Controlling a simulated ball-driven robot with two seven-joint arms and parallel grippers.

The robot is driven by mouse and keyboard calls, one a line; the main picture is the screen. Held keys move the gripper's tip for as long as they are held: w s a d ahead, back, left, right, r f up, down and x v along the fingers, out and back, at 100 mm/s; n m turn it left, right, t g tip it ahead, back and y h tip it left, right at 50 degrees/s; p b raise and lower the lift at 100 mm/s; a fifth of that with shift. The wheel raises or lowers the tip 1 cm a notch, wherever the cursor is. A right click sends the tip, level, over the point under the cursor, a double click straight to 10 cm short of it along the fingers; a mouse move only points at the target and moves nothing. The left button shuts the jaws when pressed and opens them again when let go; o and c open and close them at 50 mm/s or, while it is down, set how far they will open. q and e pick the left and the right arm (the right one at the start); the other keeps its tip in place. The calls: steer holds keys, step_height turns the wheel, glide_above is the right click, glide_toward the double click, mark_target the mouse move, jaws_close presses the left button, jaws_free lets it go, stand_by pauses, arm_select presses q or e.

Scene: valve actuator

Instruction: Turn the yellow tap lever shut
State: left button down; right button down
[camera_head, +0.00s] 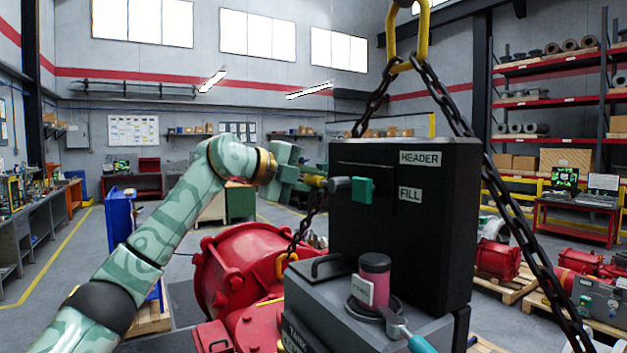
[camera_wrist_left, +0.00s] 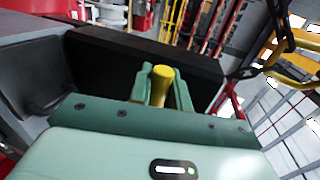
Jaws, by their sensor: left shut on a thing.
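The yellow tap lever (camera_head: 315,181) is at the left side of the black box labelled HEADER and FILL (camera_head: 420,235). A dark tap body (camera_head: 340,185) and a teal block (camera_head: 362,190) sit beside it at the box face. My left gripper (camera_head: 308,180) reaches in from the left and meets the lever. In the left wrist view the yellow lever (camera_wrist_left: 161,84) stands between the two green fingers of my left gripper (camera_wrist_left: 161,92), which is shut on it. The fingers hide part of the lever. My right gripper is not in view.
A grey unit (camera_head: 335,305) with a dark pink cylinder (camera_head: 374,275) and a teal-handled lever (camera_head: 420,344) stands below the box. Heavy chains (camera_head: 520,225) hang from a yellow ring (camera_head: 408,40). Red machinery (camera_head: 240,265) lies under my left arm.

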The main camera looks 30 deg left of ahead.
arm_select(q)
steer(key=c, duration=1.3)
jaws_free()
steer(key=shift+c, duration=0.2)
steer(key=shift+a, duration=0.15)
steer(key=shift+s, duration=0.15)
steer(key=b+v, duration=0.4)
steer(key=v, duration=1.2)
steer(key=shift+a, duration=0.1)
